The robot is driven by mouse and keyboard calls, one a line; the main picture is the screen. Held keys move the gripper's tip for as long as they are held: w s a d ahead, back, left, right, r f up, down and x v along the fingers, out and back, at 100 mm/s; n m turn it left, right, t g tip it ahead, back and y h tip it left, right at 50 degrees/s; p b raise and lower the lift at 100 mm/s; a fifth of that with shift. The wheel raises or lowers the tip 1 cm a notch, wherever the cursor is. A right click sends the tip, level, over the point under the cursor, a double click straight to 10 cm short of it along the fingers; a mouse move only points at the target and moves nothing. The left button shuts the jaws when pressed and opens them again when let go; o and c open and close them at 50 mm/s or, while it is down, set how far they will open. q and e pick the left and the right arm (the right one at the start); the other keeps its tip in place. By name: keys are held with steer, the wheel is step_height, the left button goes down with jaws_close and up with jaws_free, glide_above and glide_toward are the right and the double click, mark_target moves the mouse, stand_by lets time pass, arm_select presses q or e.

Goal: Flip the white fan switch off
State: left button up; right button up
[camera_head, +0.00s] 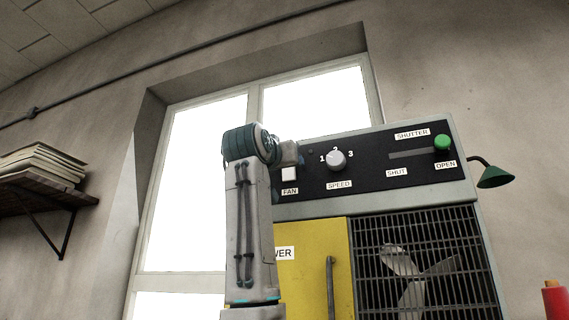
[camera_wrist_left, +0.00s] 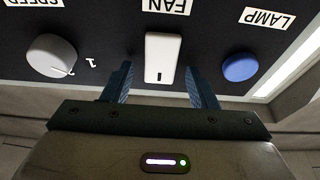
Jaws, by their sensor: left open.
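The white fan switch (camera_head: 289,174) is on the black control panel (camera_head: 310,178), just above the FAN label. In the left wrist view, which shows the labels upside down, the switch (camera_wrist_left: 163,58) is an upright white rocker with a small dark mark near its lower end. My left gripper (camera_wrist_left: 160,70) is open, with one blue finger on each side of the switch's lower end in that view. I cannot tell whether either finger touches it. In the head view my left arm hides the panel's left end and the fingers are not clear. My right gripper is in neither view.
The grey speed knob (camera_wrist_left: 52,57) and the blue lamp button (camera_wrist_left: 240,67) flank the switch closely. Farther right are the shutter slider with a green knob (camera_head: 442,142) and a fan grille (camera_head: 425,265). A yellow door (camera_head: 315,285) is below.

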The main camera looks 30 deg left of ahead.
arm_select(q)
steer(key=shift+s, duration=0.1)
steer(key=b+v, duration=0.5)
steer(key=v, duration=0.5)
steer(key=shift+s+b, duration=0.3)
steer(key=shift+b, duration=0.1)
